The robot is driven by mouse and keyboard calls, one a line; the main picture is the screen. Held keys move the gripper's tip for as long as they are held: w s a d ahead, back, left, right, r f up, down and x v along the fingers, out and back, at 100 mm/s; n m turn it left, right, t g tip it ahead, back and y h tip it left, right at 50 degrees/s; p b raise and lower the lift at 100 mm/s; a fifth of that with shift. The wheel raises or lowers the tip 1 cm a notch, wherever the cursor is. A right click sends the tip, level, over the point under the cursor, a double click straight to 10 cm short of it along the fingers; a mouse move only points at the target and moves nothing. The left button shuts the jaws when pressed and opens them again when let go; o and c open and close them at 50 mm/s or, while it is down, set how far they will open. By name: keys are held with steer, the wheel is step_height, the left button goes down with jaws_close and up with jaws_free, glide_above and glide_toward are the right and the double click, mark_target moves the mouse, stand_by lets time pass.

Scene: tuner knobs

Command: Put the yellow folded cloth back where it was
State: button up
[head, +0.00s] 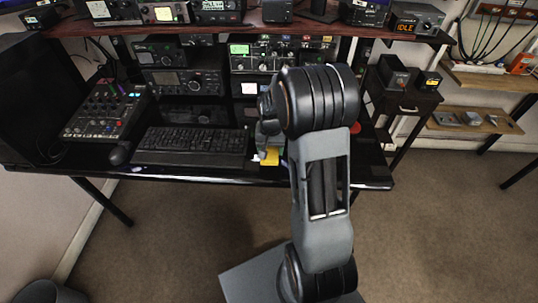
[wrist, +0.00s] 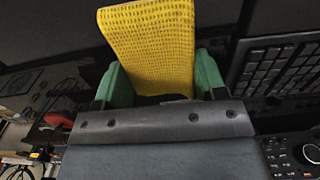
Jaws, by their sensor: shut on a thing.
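The yellow folded cloth (wrist: 150,45) is held between the green fingers of my gripper (wrist: 158,85) in the wrist view. The cloth has a woven texture and sticks out beyond the fingertips. In the head view a small part of the yellow cloth (head: 270,157) shows beside my arm, near the front edge of the black desk (head: 200,172), right of the keyboard. My arm hides most of the gripper there. I cannot tell whether the cloth touches the desk.
The black keyboard (head: 193,146) lies left of my gripper, with a mouse (head: 120,154) and a mixer (head: 105,110) further left. Radios (head: 180,83) stand on shelves behind. A red round thing (head: 353,127) shows right of my arm. Open carpet lies in front of the desk.

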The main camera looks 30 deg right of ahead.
mark_target(269, 155)
steer(key=shift+w+f, duration=0.4)
steer(key=shift+f, duration=1.6)
steer(key=shift+f, duration=0.1)
steer(key=shift+f+b, duration=0.15)
steer(key=shift+b, duration=0.15)
steer(key=o, duration=1)
steer(key=shift+c, duration=0.2)
